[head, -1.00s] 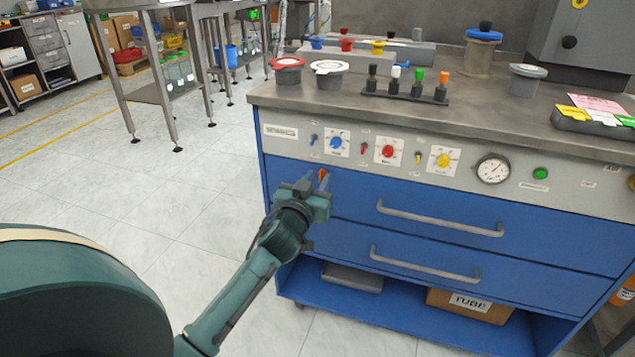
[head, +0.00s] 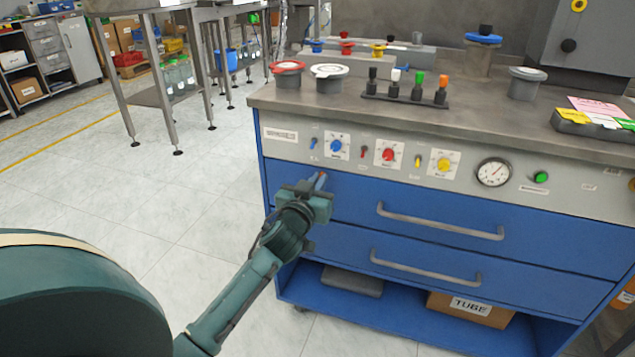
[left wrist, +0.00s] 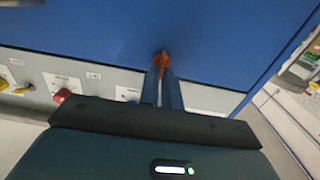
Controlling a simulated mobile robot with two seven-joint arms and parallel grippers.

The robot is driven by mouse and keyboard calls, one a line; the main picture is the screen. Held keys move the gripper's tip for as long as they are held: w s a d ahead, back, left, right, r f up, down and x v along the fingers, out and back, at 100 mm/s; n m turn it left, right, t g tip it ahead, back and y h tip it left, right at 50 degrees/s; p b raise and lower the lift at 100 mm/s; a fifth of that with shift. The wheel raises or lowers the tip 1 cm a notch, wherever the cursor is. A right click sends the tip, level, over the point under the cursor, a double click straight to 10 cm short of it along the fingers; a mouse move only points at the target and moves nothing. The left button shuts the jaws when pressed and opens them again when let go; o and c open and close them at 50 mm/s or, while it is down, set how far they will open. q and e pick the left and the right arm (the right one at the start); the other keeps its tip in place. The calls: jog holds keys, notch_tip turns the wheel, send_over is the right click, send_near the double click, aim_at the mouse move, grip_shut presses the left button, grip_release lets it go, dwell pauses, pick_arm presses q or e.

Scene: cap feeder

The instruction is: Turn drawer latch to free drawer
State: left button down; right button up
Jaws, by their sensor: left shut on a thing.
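The orange drawer latch (left wrist: 162,58) sits on the blue front of the upper drawer (head: 440,225), near its upper left corner. My left gripper (head: 321,180) reaches it from the front. In the left wrist view the two fingers of my left gripper (left wrist: 161,76) are close together on the latch, with its orange end showing at their tips. In the head view the fingers hide most of the latch, so its exact angle is hard to tell. The upper drawer is flush with the cabinet. My right gripper is not in view.
The upper drawer handle (head: 440,222) is right of my left gripper, with the lower drawer handle (head: 425,267) below it. Knobs and small levers line the grey panel (head: 275,150) just above. Open floor (head: 150,230) lies to the left.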

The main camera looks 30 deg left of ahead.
pick_arm(q)
jog(key=shift+m, duration=0.3)
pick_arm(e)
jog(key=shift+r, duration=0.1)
pick_arm(q)
jog(key=m+p, duration=0.1)
jog(key=m, duration=0.4)
jog(key=m+p, duration=0.2)
jog(key=m, duration=0.4)
jog(key=d+m+p, duration=0.1)
jog(key=m+p, duration=0.1)
jog(key=m, duration=0.4)
jog(key=shift+w+f, duration=0.15)
jog(key=shift+f, duration=0.2)
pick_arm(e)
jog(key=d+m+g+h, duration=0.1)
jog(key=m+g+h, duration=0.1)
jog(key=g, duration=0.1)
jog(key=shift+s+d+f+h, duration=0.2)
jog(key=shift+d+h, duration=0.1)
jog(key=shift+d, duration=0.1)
pick_arm(q)
jog(key=shift+m, duration=0.3)
jog(key=c, duration=1.6)
grip_release()
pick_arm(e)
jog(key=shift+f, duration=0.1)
